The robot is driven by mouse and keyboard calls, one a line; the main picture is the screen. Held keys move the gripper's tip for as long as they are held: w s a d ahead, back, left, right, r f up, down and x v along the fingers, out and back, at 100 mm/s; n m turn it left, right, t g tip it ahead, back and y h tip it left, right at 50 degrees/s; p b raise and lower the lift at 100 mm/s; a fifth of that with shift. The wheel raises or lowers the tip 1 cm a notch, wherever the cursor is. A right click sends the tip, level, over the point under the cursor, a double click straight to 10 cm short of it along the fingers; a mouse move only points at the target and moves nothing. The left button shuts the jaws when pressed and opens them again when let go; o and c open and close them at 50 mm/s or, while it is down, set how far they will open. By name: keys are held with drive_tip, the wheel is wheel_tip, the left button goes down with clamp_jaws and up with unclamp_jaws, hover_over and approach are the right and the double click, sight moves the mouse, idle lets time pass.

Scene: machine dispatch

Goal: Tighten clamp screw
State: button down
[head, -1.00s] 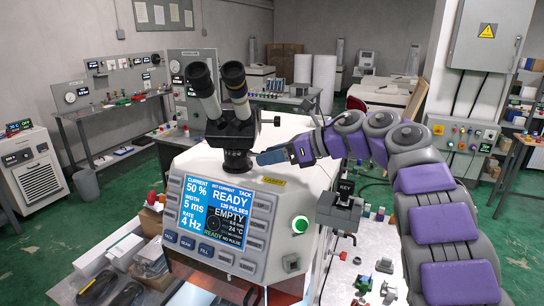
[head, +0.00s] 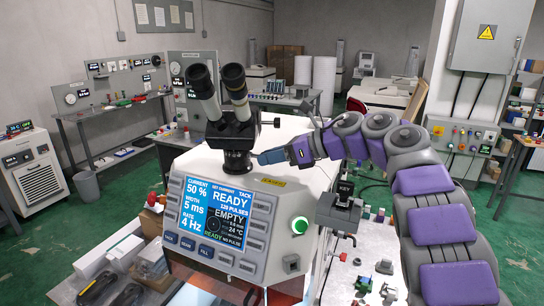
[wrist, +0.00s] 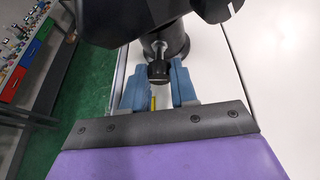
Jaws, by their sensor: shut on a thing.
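The clamp screw (wrist: 158,70) is a black knob on a short metal shaft in the wrist view, at the dark round microscope post. My gripper (wrist: 157,78) has its blue fingers on either side of the knob and is shut on it. In the head view my gripper (head: 262,157) reaches in from the right to the base of the binocular microscope (head: 236,130). The knob itself cannot be made out there. I cannot tell from the frames how tight the screw is.
The white machine housing (head: 290,140) lies under the gripper. Its front panel (head: 215,220) has a blue screen reading READY and a lit green button (head: 299,225). A dark key box (head: 339,212) stands to the right, below my arm.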

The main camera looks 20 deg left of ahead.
drive_tip(key=shift+w+r+p, duration=0.1)
drive_tip(key=shift+p, duration=0.3)
drive_tip(key=shift+w+d+r+m+g+p, duration=0.1)
drive_tip(key=shift+m+g+p, duration=0.3)
drive_tip(key=shift+p, duration=0.45)
drive_tip(key=m+g+p, duration=0.1)
drive_tip(key=p, duration=0.2)
drive_tip(key=shift+m, duration=0.4)
drive_tip(key=m+g+p, duration=0.1)
drive_tip(key=p, duration=0.1)
drive_tip(key=m+y+p, duration=0.1)
drive_tip(key=m+p, duration=0.1)
drive_tip(key=p, duration=0.1)
drive_tip(key=shift+w+f+g, duration=0.2)
drive_tip(key=shift+f+g, duration=0.1)
drive_tip(key=shift+g, duration=0.1)
drive_tip(key=shift+f+m+p, duration=0.1)
drive_tip(key=shift+m+p, duration=0.2)
drive_tip(key=shift+m, duration=0.1)
drive_tip(key=c, duration=0.9)
unclamp_jaws()
drive_tip(key=shift+w+f, duration=0.1)
drive_tip(key=shift+w, duration=0.1)
drive_tip(key=shift+c, duration=0.2)
drive_tip(key=shift+o, duration=0.3)
drive_tip(key=shift+s, duration=0.2)
drive_tip(key=shift+w, duration=0.1)
